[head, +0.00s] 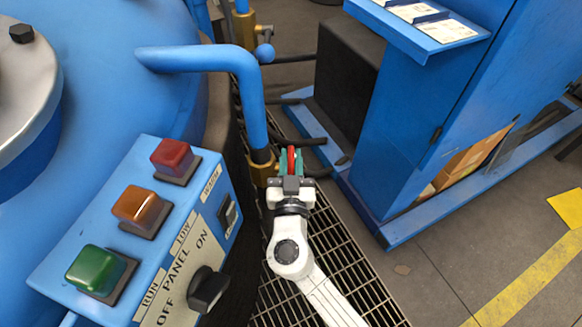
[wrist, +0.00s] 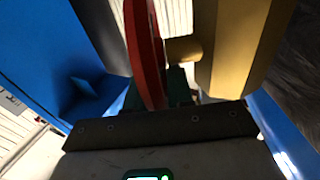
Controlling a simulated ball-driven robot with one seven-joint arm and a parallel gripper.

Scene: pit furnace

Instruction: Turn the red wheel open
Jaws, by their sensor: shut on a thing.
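The red wheel (head: 291,158) shows as a narrow red edge in the head view, beside the brass valve body (head: 262,168) at the foot of a blue pipe. In the wrist view the red wheel (wrist: 143,50) is seen nearly edge-on, with the brass body (wrist: 238,45) and its short stem to the right. My gripper (head: 291,168) has green fingers and is shut on the wheel's rim. In the wrist view the fingers (wrist: 165,92) are dark and partly hidden behind the gripper's housing.
A blue panel with red, orange and green buttons (head: 130,240) stands at the lower left, close to my arm. A blue cabinet (head: 400,130) stands to the right. Dark hoses (head: 300,142) run behind the wheel. Floor grating (head: 335,245) lies below.

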